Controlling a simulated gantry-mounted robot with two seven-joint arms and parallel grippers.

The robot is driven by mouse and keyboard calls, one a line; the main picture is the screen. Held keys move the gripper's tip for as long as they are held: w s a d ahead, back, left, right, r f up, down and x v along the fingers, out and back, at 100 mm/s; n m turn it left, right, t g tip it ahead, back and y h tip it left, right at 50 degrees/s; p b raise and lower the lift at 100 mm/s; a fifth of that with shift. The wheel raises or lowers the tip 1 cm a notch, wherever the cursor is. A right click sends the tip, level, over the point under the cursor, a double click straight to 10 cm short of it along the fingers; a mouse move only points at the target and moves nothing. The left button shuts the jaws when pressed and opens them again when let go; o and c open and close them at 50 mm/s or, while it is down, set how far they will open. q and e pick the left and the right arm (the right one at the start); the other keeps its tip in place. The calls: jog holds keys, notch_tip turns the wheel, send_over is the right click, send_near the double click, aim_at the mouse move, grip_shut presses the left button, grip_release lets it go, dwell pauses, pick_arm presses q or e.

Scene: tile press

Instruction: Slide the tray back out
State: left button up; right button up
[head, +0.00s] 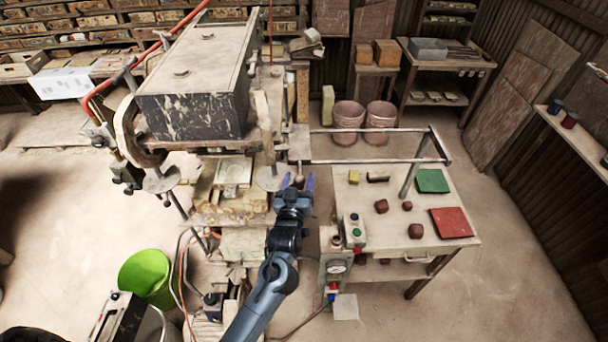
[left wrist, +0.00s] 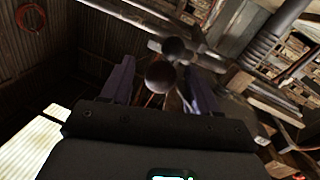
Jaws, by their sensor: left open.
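My left gripper (head: 297,182) is open at the press's right side, near the left end of the two rails. A round knob (head: 299,179) sits between its purple fingers, without them closed on it. In the left wrist view the dark ball-shaped knob (left wrist: 160,77) lies between the spread fingers (left wrist: 158,88), with a second dark ball (left wrist: 173,46) just beyond. A small grey plate (head: 300,145) at the rails' left end looks like part of the tray; the rest is hidden or unclear beside the press (head: 200,85). My right gripper is not in view.
The rails (head: 375,161) run right from the press to a frame on the side table (head: 400,200), with clear space between them. The table holds a green tile (head: 432,181), a red tile (head: 451,222) and small lumps. A control box (head: 354,230) stands near my arm.

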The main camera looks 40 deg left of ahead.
pick_arm(q)
jog(key=shift+w+a, duration=0.25)
jog(key=shift+w, duration=0.2)
jog(key=shift+c, duration=0.3)
grip_shut()
